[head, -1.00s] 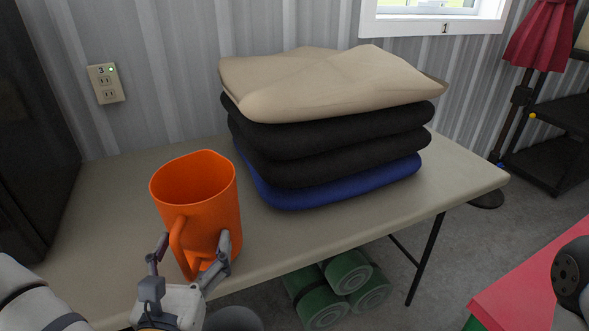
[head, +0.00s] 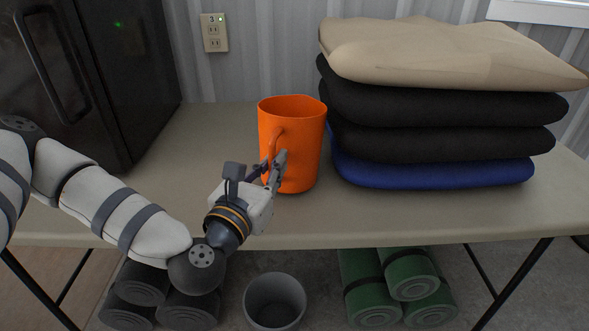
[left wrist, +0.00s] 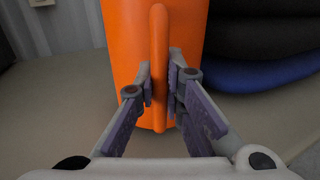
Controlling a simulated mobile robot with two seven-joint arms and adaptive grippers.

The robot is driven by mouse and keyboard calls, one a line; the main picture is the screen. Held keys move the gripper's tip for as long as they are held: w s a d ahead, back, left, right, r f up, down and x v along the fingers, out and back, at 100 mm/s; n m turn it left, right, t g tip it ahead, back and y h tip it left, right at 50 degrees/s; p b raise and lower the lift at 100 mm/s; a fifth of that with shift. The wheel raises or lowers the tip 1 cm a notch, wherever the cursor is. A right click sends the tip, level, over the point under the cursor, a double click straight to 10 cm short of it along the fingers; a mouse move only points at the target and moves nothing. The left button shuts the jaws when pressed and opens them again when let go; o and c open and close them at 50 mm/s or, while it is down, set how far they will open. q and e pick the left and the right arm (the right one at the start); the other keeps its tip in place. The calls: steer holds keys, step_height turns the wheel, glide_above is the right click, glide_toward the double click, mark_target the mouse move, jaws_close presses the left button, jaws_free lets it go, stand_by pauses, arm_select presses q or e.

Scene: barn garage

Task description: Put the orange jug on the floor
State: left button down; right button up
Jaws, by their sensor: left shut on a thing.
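The orange jug (head: 300,140) stands upright on the table (head: 200,140), left of the folded stack, with its handle facing me. My left gripper (head: 273,170) is shut on the jug's handle. In the left wrist view the two fingers (left wrist: 160,85) sit on either side of the orange handle (left wrist: 158,50), in front of the jug body (left wrist: 120,45). The floor (head: 235,290) shows below the table. My right gripper is not in view.
A stack of folded cloths (head: 440,110) stands close on the jug's right. A black cabinet (head: 100,70) is at the left. Under the table are a grey bin (head: 274,300), green rolls (head: 390,285) and dark rolls (head: 150,290).

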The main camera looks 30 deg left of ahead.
mark_target(286, 144)
arm_select(q)
steer(key=w, duration=0.4)
steer(key=w+a+r, duration=0.1)
steer(key=w, duration=0.1)
steer(key=f, duration=0.4)
steer(key=shift+s+d, duration=0.1)
steer(key=shift+s, duration=0.1)
steer(key=c, duration=2.1)
jaws_free()
steer(key=shift+s+f, duration=0.1)
steer(key=shift+f, duration=0.1)
steer(key=o, duration=2)
steer(key=shift+w+r, duration=0.2)
steer(key=shift+r, duration=0.05)
